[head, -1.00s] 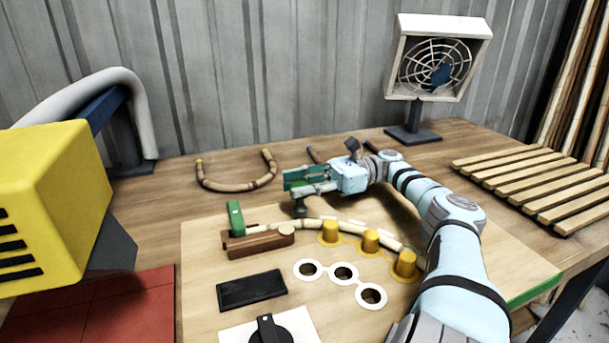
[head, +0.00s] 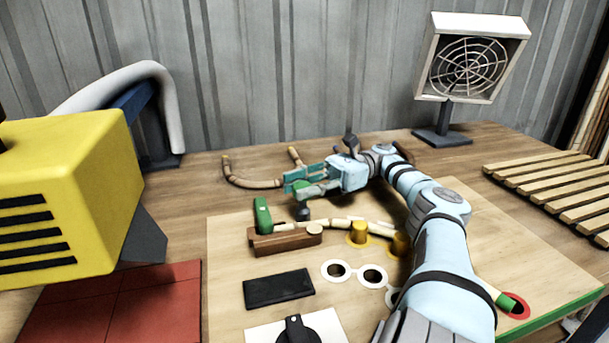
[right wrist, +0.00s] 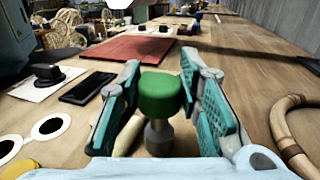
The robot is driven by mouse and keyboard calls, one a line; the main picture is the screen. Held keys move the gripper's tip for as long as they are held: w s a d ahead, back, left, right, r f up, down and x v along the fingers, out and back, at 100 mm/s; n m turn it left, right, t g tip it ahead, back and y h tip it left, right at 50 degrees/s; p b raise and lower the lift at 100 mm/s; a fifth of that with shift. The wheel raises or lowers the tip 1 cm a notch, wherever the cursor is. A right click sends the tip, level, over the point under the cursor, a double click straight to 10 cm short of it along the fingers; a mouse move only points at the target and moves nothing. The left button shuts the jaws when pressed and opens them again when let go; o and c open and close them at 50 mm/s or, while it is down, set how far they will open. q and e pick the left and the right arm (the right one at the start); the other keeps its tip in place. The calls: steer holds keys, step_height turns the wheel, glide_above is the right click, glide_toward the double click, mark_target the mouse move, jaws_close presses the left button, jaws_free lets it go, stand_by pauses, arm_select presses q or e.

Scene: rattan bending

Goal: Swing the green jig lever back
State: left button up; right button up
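The green lever knob (right wrist: 161,95) stands on a grey post (right wrist: 159,136) between my right fingers in the right wrist view. Both finger pads appear to touch its sides. In the head view my right gripper (head: 304,188) is at the far edge of the jig board (head: 225,275), with the dark post (head: 303,213) below it. A pale rattan pole (head: 365,224) lies bent along the yellow pegs (head: 358,233), partly behind my arm. Its near end sits by a red ring (head: 517,306). My left gripper is out of view.
A wooden clamp block (head: 285,242) with a green handle (head: 262,215) stands just left of the post. A U-shaped rattan piece (head: 245,182) lies behind my gripper. A yellow vented box (head: 75,200), fan (head: 468,65) and slatted rack (head: 550,185) flank the board.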

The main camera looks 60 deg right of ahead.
steer(key=o, duration=0.4)
steer(key=shift+w+a, duration=0.15)
steer(key=shift+w, duration=0.05)
steer(key=shift+c, duration=0.2)
steer(key=shift+s, duration=0.1)
steer(key=shift+r, duration=0.1)
step_height(320, 180, up, 10)
steer(key=shift+f, duration=0.25)
steer(key=shift+r, duration=0.2)
